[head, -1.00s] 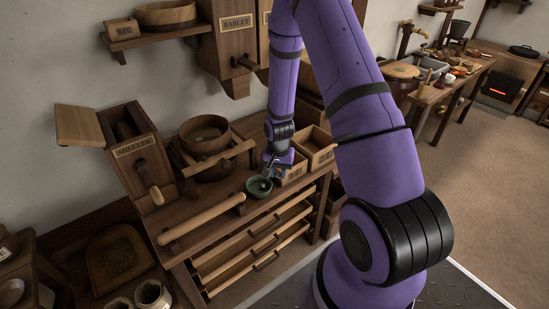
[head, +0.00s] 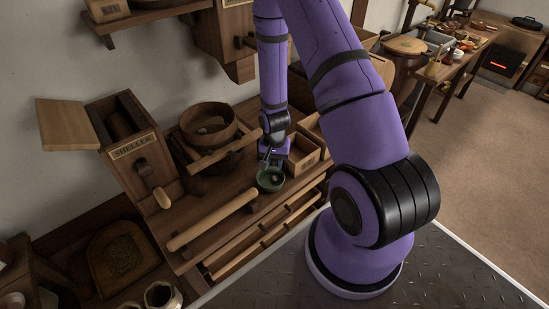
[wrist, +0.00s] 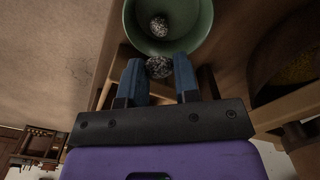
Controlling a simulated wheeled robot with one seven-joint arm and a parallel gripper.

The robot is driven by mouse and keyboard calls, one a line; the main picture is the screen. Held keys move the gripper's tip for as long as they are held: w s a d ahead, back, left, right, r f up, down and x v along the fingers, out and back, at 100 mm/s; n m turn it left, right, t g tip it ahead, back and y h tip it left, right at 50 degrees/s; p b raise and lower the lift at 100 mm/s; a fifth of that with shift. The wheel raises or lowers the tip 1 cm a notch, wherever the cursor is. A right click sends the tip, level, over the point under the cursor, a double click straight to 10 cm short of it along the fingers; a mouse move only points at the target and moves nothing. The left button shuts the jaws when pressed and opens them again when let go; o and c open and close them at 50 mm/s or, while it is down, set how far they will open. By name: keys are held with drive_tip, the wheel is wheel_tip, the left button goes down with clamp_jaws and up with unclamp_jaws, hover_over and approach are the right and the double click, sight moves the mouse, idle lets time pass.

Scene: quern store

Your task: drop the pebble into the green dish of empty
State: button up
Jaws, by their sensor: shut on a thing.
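The green dish (head: 270,187) stands on the wooden bench in the head view. It also fills the top of the wrist view (wrist: 202,35). My gripper (wrist: 158,68) is shut on a speckled grey pebble (wrist: 159,69), held between the blue fingertips at the dish's near rim in the wrist view. A second speckled pebble (wrist: 159,26) lies inside the dish. In the head view my gripper (head: 270,159) is right beside or over the dish, and the held pebble is too small to tell there.
Open wooden boxes (head: 303,155) stand just right of my gripper. A pale wooden roller (head: 213,220) lies left of the dish. A round sieve (head: 208,125) and the sheller (head: 135,150) stand farther left. Drawers (head: 270,235) show at the bench front.

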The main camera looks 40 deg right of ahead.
sight(274, 162)
drive_tip(key=shift+f, duration=2.2)
drive_tip(key=o, duration=1)
drive_tip(key=shift+c, duration=0.2)
drive_tip(key=shift+r, duration=0.1)
wheel_tip(274, 162, up, 11)
drive_tip(key=shift+f, duration=0.2)
